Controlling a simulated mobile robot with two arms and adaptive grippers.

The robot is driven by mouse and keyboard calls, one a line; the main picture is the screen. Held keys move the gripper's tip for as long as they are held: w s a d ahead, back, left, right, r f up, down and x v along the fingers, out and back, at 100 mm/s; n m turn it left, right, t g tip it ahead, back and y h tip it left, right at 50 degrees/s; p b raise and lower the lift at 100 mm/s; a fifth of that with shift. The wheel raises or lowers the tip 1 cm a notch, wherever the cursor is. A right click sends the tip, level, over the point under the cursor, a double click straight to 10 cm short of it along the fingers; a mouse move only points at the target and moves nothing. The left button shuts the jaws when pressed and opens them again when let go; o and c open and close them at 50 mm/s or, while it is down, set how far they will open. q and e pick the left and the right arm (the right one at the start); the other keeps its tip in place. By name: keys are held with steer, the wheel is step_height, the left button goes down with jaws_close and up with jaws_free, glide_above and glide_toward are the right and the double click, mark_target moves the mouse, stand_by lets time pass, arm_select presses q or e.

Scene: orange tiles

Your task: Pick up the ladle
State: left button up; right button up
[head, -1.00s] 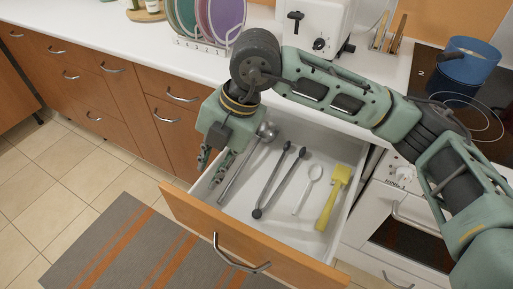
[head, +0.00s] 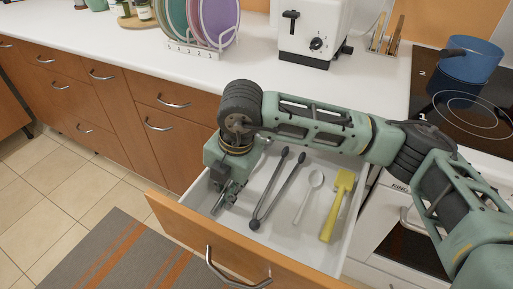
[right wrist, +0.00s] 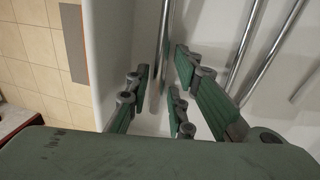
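The ladle's metal handle (right wrist: 164,45) runs lengthwise in the right wrist view, between the open fingers of my right gripper (right wrist: 160,82). The fingers stand on both sides of the handle with a gap. I cannot tell how far above the drawer floor they are. In the head view my right gripper (head: 225,196) points down into the left side of the open drawer (head: 285,225). There my arm and gripper hide most or all of the ladle. My left gripper is not in view.
Tongs (head: 277,192), a light spoon (head: 309,195) and a yellow spatula (head: 337,205) lie right of the gripper in the drawer. The drawer's left wall (right wrist: 108,50) is close to the fingers. The counter (head: 130,60) holds a dish rack (head: 200,48) and toaster (head: 313,30).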

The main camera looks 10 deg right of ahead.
steer(key=shift+f, duration=0.25)
jaws_close()
steer(key=shift+r, duration=0.1)
